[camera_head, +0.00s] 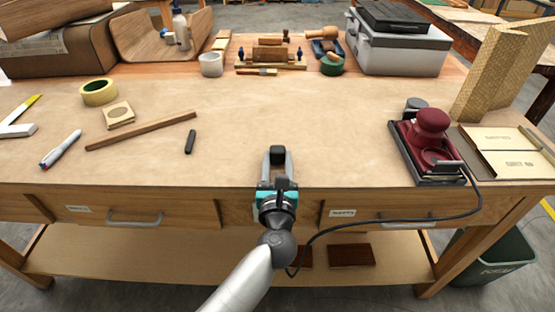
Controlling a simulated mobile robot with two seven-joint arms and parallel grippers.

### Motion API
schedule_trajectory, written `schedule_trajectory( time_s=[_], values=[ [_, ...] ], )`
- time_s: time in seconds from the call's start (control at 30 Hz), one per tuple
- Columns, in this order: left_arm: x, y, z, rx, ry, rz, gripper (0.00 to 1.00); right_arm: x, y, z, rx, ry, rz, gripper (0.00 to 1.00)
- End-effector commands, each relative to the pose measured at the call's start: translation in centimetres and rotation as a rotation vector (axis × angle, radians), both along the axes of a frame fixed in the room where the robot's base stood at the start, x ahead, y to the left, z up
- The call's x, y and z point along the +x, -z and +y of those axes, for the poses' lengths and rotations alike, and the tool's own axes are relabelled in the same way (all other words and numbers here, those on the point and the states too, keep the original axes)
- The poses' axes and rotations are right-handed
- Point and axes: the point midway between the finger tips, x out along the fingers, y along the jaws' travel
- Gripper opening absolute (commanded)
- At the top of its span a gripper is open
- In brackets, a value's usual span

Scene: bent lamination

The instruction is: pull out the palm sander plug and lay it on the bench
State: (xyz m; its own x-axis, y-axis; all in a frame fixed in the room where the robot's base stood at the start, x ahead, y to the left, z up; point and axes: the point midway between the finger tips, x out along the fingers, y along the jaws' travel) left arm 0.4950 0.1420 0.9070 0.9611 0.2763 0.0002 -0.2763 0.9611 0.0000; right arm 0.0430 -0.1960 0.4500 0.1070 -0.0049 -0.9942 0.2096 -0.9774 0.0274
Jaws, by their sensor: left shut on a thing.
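The palm sander (431,135) is dark red with a grey base and stands at the right front of the bench (290,105). Its black cord (400,220) hangs over the front edge, runs left across the drawer fronts and loops down behind my arm. My left gripper (277,158) is over the bench's front edge, near the middle. It is shut on a small black piece, the plug (277,153), mostly covered by the fingers. Where the cord meets the plug is hidden by my wrist. My right gripper is not in view.
A grey toolbox (398,48) stands at the back right. The bench middle is clear.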

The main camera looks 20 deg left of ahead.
Motion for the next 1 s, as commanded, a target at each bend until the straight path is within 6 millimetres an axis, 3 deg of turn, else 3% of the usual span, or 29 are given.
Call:
schedule_trajectory(
  time_s=[0.17,0.2,0.47,0.83,1.0],
  values=[
    [0.0,0.3,0.0,0.000,0.000,0.000,0.00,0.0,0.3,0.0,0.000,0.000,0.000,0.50],
    [0.0,0.2,0.0,0.000,0.000,0.000,0.48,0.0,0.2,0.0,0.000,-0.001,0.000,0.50],
    [0.0,0.2,0.0,0.000,0.000,0.000,0.77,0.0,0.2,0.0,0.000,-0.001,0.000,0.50],
    [0.0,0.2,0.0,0.000,0.000,0.001,0.79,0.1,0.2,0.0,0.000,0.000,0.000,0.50],
    [-2.1,0.4,-0.6,-0.001,0.001,0.004,0.79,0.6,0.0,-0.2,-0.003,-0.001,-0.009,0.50]
  ],
)
